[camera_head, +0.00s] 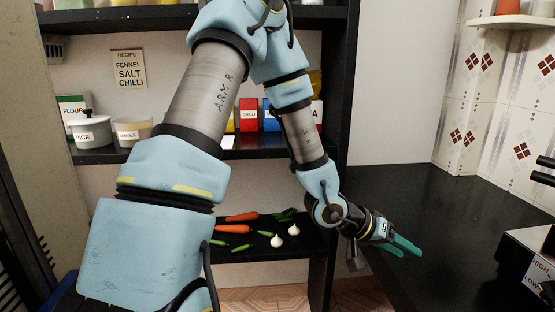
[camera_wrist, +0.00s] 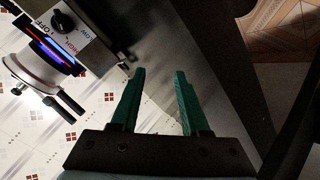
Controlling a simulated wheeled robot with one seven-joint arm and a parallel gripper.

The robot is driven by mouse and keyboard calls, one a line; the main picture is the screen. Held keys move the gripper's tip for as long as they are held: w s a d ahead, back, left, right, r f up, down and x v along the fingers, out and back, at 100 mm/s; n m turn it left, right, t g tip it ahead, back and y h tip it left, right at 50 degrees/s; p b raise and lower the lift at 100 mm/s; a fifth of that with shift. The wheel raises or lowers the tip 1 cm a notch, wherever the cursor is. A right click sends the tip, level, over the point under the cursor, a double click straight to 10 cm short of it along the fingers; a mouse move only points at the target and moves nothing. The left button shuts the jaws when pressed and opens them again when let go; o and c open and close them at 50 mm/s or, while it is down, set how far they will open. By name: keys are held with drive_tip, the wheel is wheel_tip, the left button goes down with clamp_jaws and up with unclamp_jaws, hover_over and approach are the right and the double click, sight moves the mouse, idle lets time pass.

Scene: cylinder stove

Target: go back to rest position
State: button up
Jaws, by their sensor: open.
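My gripper (camera_head: 407,246) has green fingers and is held at the right of the head view, in front of the shelf unit's right side and over the edge of the black counter (camera_head: 425,205). In the wrist view my gripper (camera_wrist: 160,88) shows its two fingers apart, with nothing between them. My arm reaches across the middle of the head view and hides part of the shelves.
The black shelf unit (camera_head: 338,90) holds a pot (camera_head: 92,133), a bowl (camera_head: 135,134), boxes and several vegetables. At the right stands the stove (camera_head: 527,255). Its knob (camera_wrist: 62,20) and a lit red and blue strip (camera_wrist: 50,52) show in the wrist view.

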drive_tip(key=w+a+r+n+t+y, duration=0.15)
drive_tip(key=w+a+y, duration=0.35)
drive_tip(key=a, duration=0.6)
drive_tip(key=w+a+n+t+y, duration=0.25)
drive_tip(key=w+a, duration=0.35)
drive_tip(key=a, duration=0.6)
drive_tip(key=s+a+r+n+y, duration=0.1)
drive_tip(key=s+a+r, duration=0.1)
drive_tip(key=a, duration=0.3)
drive_tip(key=s+a+r+n+g+y+p, duration=0.1)
drive_tip(key=s+a+r, duration=0.1)
drive_tip(key=a, duration=0.3)
drive_tip(key=s+a+r+n+g+y, duration=0.1)
drive_tip(key=s+a, duration=0.1)
drive_tip(key=a, duration=0.4)
drive_tip(key=shift+s+r, duration=0.4)
drive_tip(key=shift+d, duration=0.2)
